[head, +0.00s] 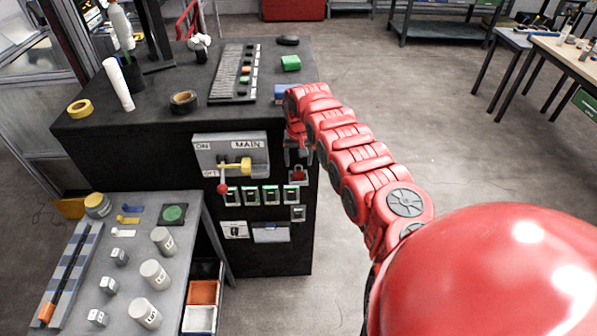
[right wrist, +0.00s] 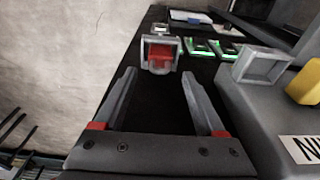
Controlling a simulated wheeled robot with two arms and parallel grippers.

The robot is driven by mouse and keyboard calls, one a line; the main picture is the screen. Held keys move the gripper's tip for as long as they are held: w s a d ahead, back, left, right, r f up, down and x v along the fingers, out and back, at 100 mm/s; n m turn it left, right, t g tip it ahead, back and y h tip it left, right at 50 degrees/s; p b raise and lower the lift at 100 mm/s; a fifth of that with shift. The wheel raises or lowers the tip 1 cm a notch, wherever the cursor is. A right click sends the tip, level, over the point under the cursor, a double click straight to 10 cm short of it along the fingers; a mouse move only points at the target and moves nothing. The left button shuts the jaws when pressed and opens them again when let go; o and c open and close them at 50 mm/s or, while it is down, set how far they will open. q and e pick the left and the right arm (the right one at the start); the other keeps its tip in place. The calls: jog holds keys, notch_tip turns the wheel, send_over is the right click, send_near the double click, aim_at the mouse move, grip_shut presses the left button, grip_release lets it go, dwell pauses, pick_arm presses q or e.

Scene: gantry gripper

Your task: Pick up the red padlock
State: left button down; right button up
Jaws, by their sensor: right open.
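The red padlock (head: 298,175) is on the front of the black cabinet, near its right edge. In the right wrist view the red padlock (right wrist: 160,55) sits in a grey holder, ahead of my fingertips. My right gripper (head: 298,156) is just above the padlock in the head view. In the right wrist view my right gripper (right wrist: 160,78) has its two fingers wide apart with nothing between them. The padlock lies beyond the tips, roughly centred. Whether the fingers touch the holder cannot be told. My left gripper is not in view.
The main switch panel (head: 230,155) with a yellow handle is left of my right gripper. Several green-lit switches (head: 250,195) sit below it. The cabinet top holds a keyboard-like panel (head: 236,75) and tape rolls. A grey side table (head: 190,215) holds several weights. Floor right of the cabinet is clear.

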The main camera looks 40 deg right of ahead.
jog(key=shift+f, duration=0.3)
grip_shut()
dwell(1.2)
